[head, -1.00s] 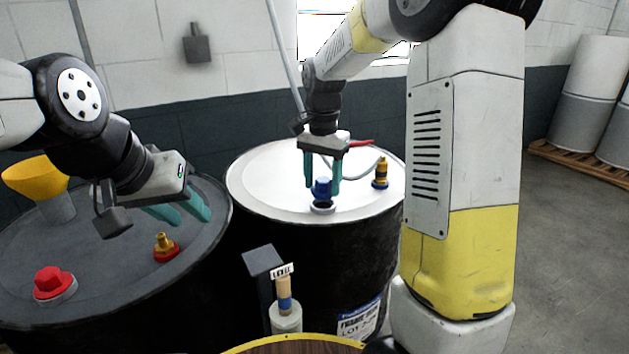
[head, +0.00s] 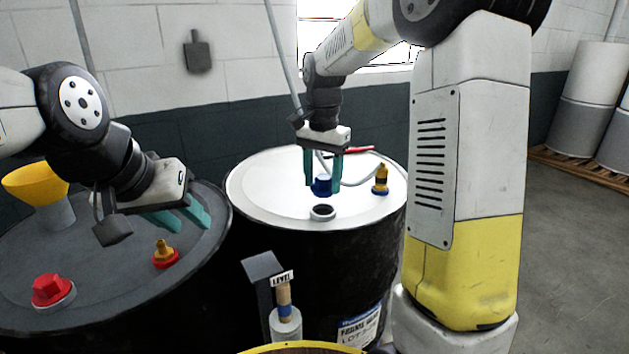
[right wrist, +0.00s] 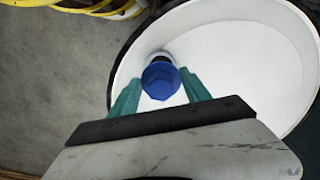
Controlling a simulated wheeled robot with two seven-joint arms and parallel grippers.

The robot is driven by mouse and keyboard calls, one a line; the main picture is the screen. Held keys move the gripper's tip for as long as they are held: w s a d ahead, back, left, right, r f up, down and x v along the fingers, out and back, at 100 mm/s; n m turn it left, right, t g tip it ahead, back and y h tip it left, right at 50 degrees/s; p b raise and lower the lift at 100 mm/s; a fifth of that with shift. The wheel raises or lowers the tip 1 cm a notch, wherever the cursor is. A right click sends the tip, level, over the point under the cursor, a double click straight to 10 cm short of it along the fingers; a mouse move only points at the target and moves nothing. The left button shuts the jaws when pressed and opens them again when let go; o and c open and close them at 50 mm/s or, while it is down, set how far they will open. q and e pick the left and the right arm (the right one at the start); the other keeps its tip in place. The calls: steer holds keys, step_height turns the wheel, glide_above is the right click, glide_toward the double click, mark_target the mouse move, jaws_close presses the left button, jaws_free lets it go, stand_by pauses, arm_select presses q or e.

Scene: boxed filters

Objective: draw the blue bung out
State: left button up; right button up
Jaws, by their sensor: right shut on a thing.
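The blue bung (head: 321,186) is between the fingers of my right gripper (head: 322,180), above the white-topped drum (head: 262,185). My right gripper is shut on it. The open bung hole (head: 322,212) shows as a dark ring on the lid just in front of and below the bung. In the right wrist view the bung (right wrist: 160,80) sits between the teal fingertips (right wrist: 158,95), with part of the hole's rim behind it. My left gripper (head: 180,216) hangs over the dark drum at left, its teal fingers apart and empty.
The dark drum (head: 100,262) carries a red bung (head: 50,290), a brass fitting on a red base (head: 165,254) and a yellow funnel (head: 36,184). A brass fitting on a blue base (head: 381,180) stands right of my right gripper. A level gauge post (head: 284,300) stands in front.

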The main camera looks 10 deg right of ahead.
mark_target(322, 177)
steer(key=shift+r, duration=3.9)
